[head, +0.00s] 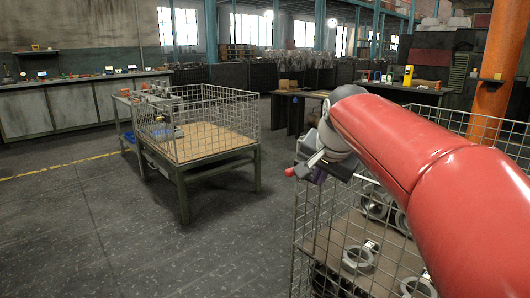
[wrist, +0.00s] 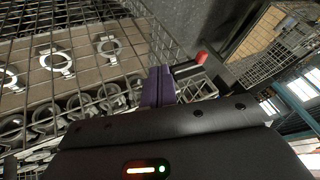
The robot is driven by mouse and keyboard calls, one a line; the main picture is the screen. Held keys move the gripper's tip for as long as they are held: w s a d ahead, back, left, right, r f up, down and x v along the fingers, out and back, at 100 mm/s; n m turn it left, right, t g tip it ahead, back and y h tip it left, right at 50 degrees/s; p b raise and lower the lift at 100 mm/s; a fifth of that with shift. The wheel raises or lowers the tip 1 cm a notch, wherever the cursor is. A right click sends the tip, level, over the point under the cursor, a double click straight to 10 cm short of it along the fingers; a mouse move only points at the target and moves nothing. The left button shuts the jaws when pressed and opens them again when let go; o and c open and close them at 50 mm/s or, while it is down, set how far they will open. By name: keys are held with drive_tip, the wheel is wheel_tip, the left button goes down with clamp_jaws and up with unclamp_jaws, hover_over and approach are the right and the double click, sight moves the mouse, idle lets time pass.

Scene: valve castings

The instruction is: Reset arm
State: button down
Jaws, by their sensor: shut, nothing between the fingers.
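My red arm reaches in from the right in the head view. My gripper (head: 318,174) is at its end, above the left edge of a wire-mesh crate (head: 298,235). In the wrist view the purple fingers of my gripper (wrist: 158,86) are together with nothing between them. The crate holds grey ring-shaped valve castings; one casting (head: 358,259) lies on a brown board. The wrist view shows a casting (wrist: 56,62) on the board, with several more castings below it. My arm hides part of the crate.
A second mesh crate (head: 257,125) with a bare wooden floor stands on a dark frame at left centre. A workbench (head: 85,102) runs along the back left wall, and a dark table (head: 294,115) stands behind. An orange pillar (head: 492,85) rises at right. The left floor is open.

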drive_tip(key=s+a+f+n, duration=0.1)
drive_tip(key=s+f+n, duration=0.3)
drive_tip(key=s+f, duration=0.4)
drive_tip(key=s+f+n+g, duration=0.1)
drive_tip(key=s+f+n, duration=0.2)
drive_tip(key=s+f, duration=0.6)
drive_tip(key=s, duration=0.8)
drive_tip(key=shift+a+n, duration=0.4)
drive_tip(key=shift+s, duration=0.1)
